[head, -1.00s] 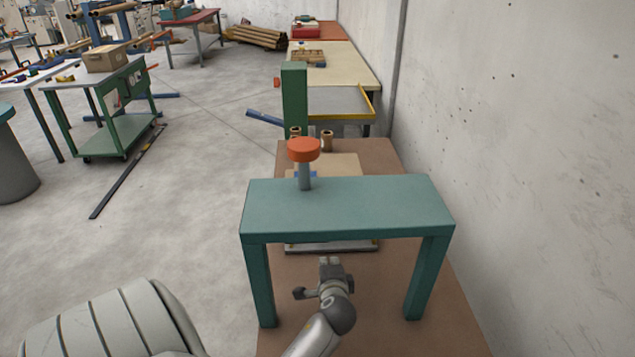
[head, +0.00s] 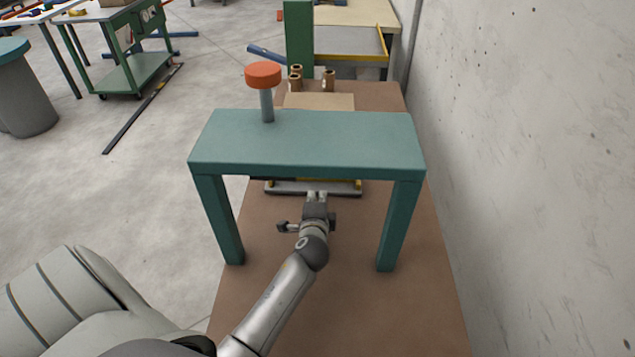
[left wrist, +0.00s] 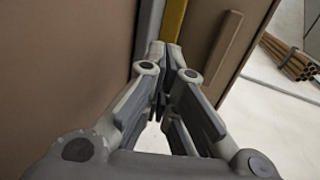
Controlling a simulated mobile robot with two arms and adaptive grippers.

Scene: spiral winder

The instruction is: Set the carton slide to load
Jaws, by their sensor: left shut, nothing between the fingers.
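The carton slide (head: 315,191) shows as a low grey-edged plate with yellow strips, under a teal gantry frame (head: 305,140). A tan carton-like block (head: 320,101) shows behind the gantry's top beam, which hides part of the slide. My left gripper (head: 317,194) is shut and empty, with its tips at the slide's near edge; I cannot tell if they touch it. In the left wrist view its fingers (left wrist: 163,75) point at a grey edge and a yellow strip (left wrist: 174,20). Beside these is a brown face with a raised bar (left wrist: 222,48). My right gripper is not in view.
The gantry's two legs stand on the brown table (head: 345,310) on either side of my left arm. An orange-red knob (head: 263,75) rises from the beam. Several small brown cylinders (head: 328,80) and a green post (head: 299,40) stand behind. A concrete wall (head: 530,180) is at right.

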